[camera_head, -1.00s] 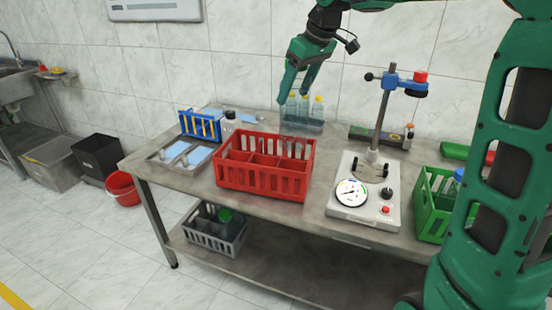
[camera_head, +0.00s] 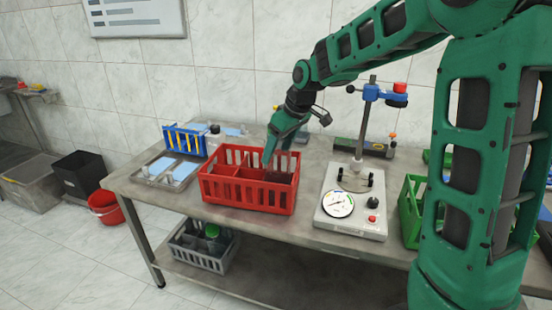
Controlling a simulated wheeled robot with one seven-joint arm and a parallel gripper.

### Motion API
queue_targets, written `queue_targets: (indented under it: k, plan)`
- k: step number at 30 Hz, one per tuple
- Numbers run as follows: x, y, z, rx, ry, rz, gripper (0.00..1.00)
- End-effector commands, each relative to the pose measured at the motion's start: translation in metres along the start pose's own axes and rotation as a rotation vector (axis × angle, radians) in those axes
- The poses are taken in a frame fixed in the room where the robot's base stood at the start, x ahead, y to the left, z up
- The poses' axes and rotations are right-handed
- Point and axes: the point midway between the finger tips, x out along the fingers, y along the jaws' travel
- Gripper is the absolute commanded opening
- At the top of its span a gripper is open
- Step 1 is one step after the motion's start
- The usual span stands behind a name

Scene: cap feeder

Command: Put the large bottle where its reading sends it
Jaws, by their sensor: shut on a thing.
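My gripper (camera_head: 270,152) points down at the back of the red divided crate (camera_head: 246,200), with its fingertips at the rim. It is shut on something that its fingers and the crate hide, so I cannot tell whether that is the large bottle. The measuring stand (camera_head: 352,215) is to the right, with a round dial (camera_head: 337,204) on its front. The dial has coloured marks and a dark needle, too small to read. A green crate (camera_head: 408,222) stands further right, partly behind my arm. A grey crate (camera_head: 202,257) on the lower shelf holds a green-capped bottle (camera_head: 211,231).
A blue rack (camera_head: 186,140) and metal trays (camera_head: 168,172) are left of the red crate. The stand's post (camera_head: 363,130) rises near my forearm. A red bucket (camera_head: 106,206) is on the floor.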

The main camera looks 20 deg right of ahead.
Motion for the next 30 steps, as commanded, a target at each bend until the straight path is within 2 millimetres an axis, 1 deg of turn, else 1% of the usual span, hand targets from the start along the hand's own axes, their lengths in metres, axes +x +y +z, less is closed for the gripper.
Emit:
queue_targets:
  k: [3,6,19,20,21,22,30]
  plan:
    - [0.014,0.000,0.005,-0.001,0.001,-0.001,0.02]
    - [0.021,0.000,0.008,-0.002,0.003,0.000,0.02]
    - [0.025,0.001,0.009,-0.001,0.004,0.001,0.02]
    - [0.026,0.000,0.011,0.000,0.001,0.000,0.72]
    - [0.026,0.001,0.011,0.000,0.001,0.000,0.81]
    - [0.026,0.001,0.011,0.000,0.001,0.000,0.83]
    - [0.025,0.001,0.011,0.001,0.001,0.000,0.83]
